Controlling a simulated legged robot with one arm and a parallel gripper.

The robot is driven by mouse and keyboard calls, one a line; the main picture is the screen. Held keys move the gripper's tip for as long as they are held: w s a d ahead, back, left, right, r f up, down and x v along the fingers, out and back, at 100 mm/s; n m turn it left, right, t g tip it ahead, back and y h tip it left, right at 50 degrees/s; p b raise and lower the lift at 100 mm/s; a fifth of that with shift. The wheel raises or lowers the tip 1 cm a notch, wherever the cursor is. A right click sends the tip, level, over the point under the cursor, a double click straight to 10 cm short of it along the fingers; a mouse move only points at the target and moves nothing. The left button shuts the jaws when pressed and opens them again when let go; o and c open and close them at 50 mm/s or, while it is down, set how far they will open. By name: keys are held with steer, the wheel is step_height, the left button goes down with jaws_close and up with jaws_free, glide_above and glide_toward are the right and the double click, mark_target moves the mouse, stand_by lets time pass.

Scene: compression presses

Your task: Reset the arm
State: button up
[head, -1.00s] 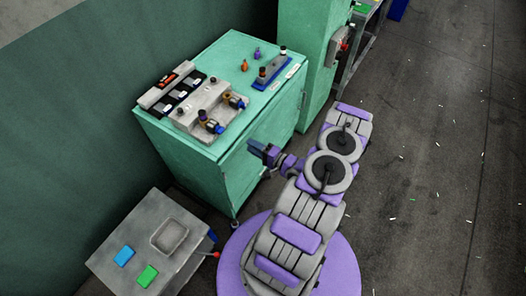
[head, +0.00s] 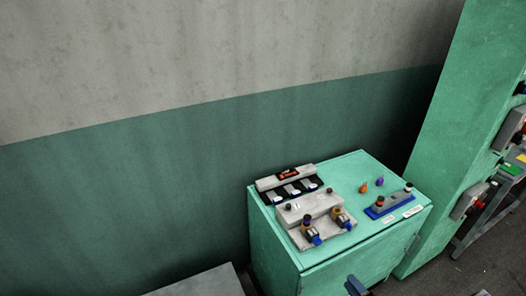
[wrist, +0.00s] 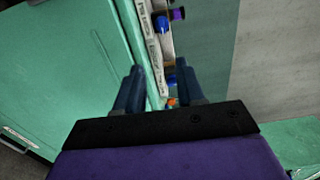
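My gripper (wrist: 159,82) shows in the wrist view with its two dark blue fingers apart and nothing between them. In the head view only a dark blue piece of my arm's end (head: 356,286) shows at the bottom edge, in front of the green cabinet (head: 385,250). The rest of my arm is out of that view. In the wrist view the cabinet (wrist: 65,70) fills the left side, and a blue and purple fitting (wrist: 165,23) shows beyond the fingers.
On the cabinet stand a grey block with fittings (head: 310,207), a black strip with switches (head: 287,187), a blue plate (head: 390,205), and small orange (head: 363,188) and purple (head: 380,181) pieces. A tall green press column (head: 440,130) stands right. A grey table edge (head: 205,284) shows low left.

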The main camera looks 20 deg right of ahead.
steer(key=w+d+r+n+g+h+b, duration=0.1)
steer(key=w+d+r+n+g+h, duration=0.15)
steer(key=w+d+n+g, duration=0.55)
steer(key=w+a+r+n+g+h, duration=0.1)
steer(key=a+r+n+g, duration=0.15)
steer(key=r, duration=0.55)
steer(key=w+a+r+n+g+h, duration=0.1)
steer(key=a+r+g+h, duration=0.2)
steer(key=r, duration=0.4)
steer(key=s+a+r+n+g+y+b, duration=0.15)
steer(key=s+a+r, duration=0.3)
steer(key=a, duration=0.45)
steer(key=s+a+r+g, duration=0.2)
steer(key=s+a+r, duration=0.3)
steer(key=a, duration=0.4)
steer(key=s+a+r+n+g+y, duration=0.1)
steer(key=s+a+r+n+y, duration=0.1)
steer(key=s+a, duration=0.6)
steer(key=s+a+r+n+g+y, duration=0.1)
steer(key=s+a+r+n, duration=0.1)
steer(key=s+a, duration=0.6)
steer(key=shift+a+r+g+y+b, duration=0.35)
steer(key=shift+a+r, duration=0.2)
steer(key=shift+a, duration=0.2)
